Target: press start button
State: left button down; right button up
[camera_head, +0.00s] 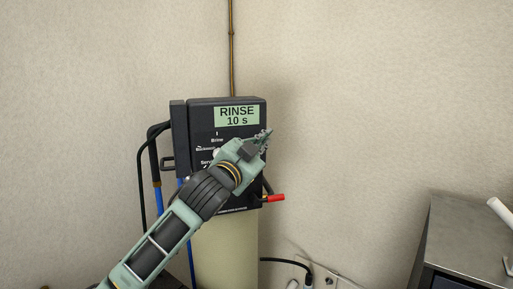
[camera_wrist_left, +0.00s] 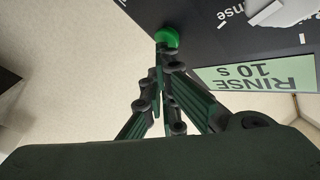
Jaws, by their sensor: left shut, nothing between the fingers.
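My left gripper (camera_head: 266,136) is shut and empty, in front of the panel's right side below the display. In the left wrist view its fingertips (camera_wrist_left: 165,62) are right at the green button; I cannot tell whether they touch it. My right gripper is not in view.
A light grey knob (camera_wrist_left: 285,12) sits on the panel near printed labels. A red-handled valve (camera_head: 276,198) sticks out at the lower right of the unit. Black hoses (camera_head: 142,170) run down its left side. A metal cabinet (camera_head: 465,235) stands at the right.

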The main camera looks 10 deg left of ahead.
pick_arm(q)
jog(key=shift+s+d+f, duration=0.1)
jog(key=shift+s+d, duration=0.2)
jog(key=shift+s, duration=0.2)
jog(key=shift+s+d, duration=0.1)
jog(key=shift+s+d, duration=0.65)
jog(key=shift+s, duration=0.35)
jog(key=shift+s+d, duration=0.6)
jog(key=shift+s, duration=0.4)
